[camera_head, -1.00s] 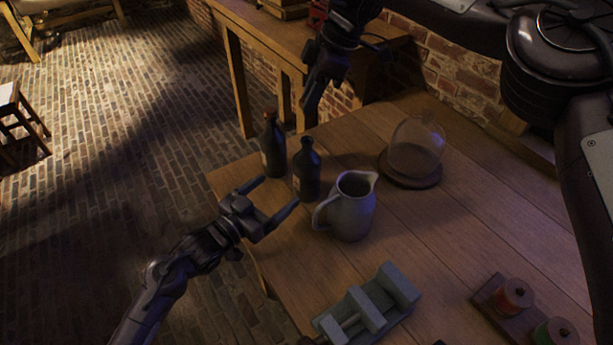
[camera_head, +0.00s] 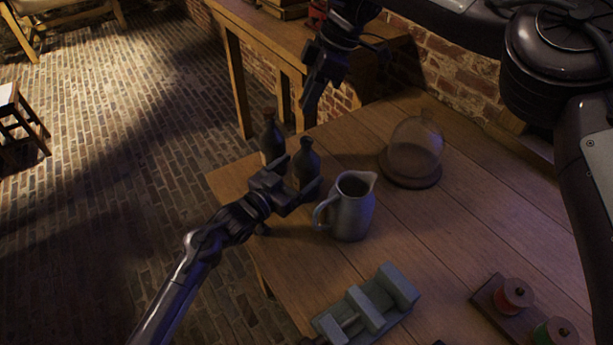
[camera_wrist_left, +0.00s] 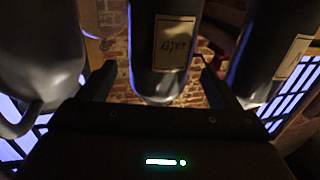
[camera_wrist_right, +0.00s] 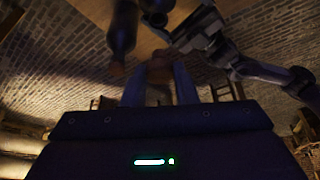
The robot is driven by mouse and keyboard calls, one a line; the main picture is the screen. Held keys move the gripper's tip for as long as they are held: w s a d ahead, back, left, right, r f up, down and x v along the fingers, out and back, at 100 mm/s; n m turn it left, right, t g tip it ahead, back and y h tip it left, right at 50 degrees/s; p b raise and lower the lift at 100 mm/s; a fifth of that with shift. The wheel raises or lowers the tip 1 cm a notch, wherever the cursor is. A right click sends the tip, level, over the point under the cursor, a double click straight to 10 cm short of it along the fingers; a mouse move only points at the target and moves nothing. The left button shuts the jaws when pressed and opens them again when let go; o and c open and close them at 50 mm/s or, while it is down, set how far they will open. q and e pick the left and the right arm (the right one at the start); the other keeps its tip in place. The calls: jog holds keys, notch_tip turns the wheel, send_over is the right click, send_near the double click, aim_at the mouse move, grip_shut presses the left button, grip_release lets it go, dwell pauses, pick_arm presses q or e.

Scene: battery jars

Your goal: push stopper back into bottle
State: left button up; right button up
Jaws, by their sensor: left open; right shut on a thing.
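The open dark bottle (camera_head: 307,160) stands upright on the table without a stopper in its neck. My left gripper (camera_head: 300,176) is open, its fingers on either side of this bottle's body. In the left wrist view the labelled bottle (camera_wrist_left: 165,45) stands between the two fingers; contact cannot be told. My right gripper (camera_head: 309,108) is above and behind the bottles, shut on a small brown stopper (camera_wrist_right: 160,68), seen between its fingers in the right wrist view. The stopper is hard to make out in the head view.
A second dark bottle (camera_head: 271,140) with its cork in stands close behind left. A grey jug (camera_head: 352,208) stands close right. A glass dome (camera_head: 416,148), a grey-green rack (camera_head: 370,305) and spools (camera_head: 514,293) are further right. The table's left edge is near the bottles.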

pick_arm(q)
jog(key=shift+x, duration=1.8)
jog(key=shift+c, duration=0.4)
jog(key=c, duration=1.4)
pick_arm(e)
send_over(303, 140)
jog(key=d, duration=0.2)
jog(key=shift+a+f, duration=0.15)
jog(key=shift+f, duration=1.1)
jog(key=shift+a+f, duration=0.1)
jog(key=shift+f, duration=1.1)
jog(key=shift+f, duration=0.85)
jog(key=shift+f, duration=0.65)
jog(key=o, duration=1.1)
